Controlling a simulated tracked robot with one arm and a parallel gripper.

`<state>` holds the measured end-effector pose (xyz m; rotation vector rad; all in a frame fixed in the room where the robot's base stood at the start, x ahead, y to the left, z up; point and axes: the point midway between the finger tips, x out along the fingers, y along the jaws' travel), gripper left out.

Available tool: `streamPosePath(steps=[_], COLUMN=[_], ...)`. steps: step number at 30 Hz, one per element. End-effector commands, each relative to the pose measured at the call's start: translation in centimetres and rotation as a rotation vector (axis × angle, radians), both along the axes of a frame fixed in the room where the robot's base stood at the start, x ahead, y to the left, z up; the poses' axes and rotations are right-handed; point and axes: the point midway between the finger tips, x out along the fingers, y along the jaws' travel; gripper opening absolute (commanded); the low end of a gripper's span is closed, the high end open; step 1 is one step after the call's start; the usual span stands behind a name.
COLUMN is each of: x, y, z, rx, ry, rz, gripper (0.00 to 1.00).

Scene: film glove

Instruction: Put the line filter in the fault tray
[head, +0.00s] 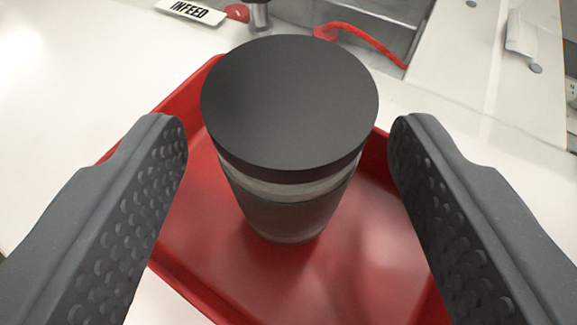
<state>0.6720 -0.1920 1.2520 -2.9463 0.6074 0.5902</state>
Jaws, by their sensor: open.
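The line filter (290,105) is a cylinder with a wide dark grey cap and a clear band above a darker lower body. It stands upright in the red fault tray (215,270), its base on the tray floor towards the back. My gripper (288,140) is open, with one dark studded finger on each side of the filter. Clear gaps show between both fingers and the filter. The fingers reach over the tray and hide parts of its left and right rims.
A white label reading INFEED (190,11) lies at the back left. Beside it are a red round part and a metal fitting (259,14). A red hose (365,42) runs behind the tray. The white surface at the left is clear.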

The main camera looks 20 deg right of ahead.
Motion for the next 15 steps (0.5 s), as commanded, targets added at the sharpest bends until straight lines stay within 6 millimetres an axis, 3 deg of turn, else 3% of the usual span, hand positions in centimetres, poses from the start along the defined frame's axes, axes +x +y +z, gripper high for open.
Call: streamPosePath(steps=[15], x=[-5.3], y=[2.3], z=[2.3], rx=[0.000], ry=[0.000], rz=[0.001], gripper=[0.59])
